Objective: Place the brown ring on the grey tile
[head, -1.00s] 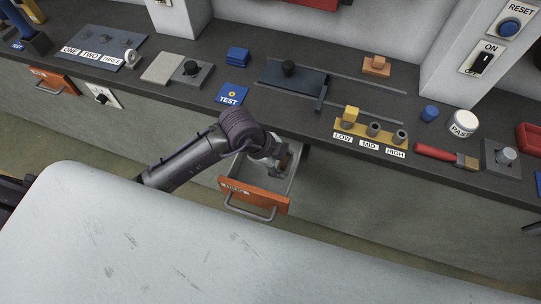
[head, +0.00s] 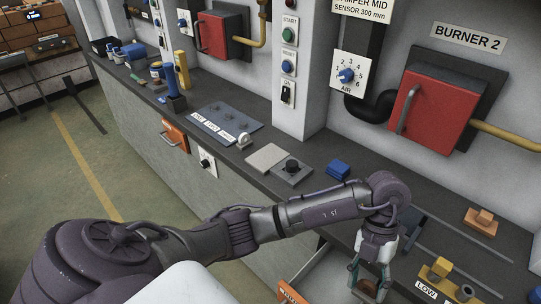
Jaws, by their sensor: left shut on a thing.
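My left gripper (head: 368,285) is at the bottom of the head view, pointing down near the open drawer. It is shut on a small brown thing, which looks like the brown ring (head: 368,288); the fingers hide part of it, so its full shape is unclear. The grey tile (head: 265,158) is a light, flat square slab on the dark counter, left of and farther back than the gripper. Its top is bare. My right gripper is not in view.
A dark block with a black knob (head: 291,171) stands right beside the tile, and a blue stack (head: 339,169) is farther right. A ONE-TWO-THREE board (head: 226,122) with a light ring-shaped piece (head: 244,140) lies left. The orange-fronted drawer (head: 291,292) is open below.

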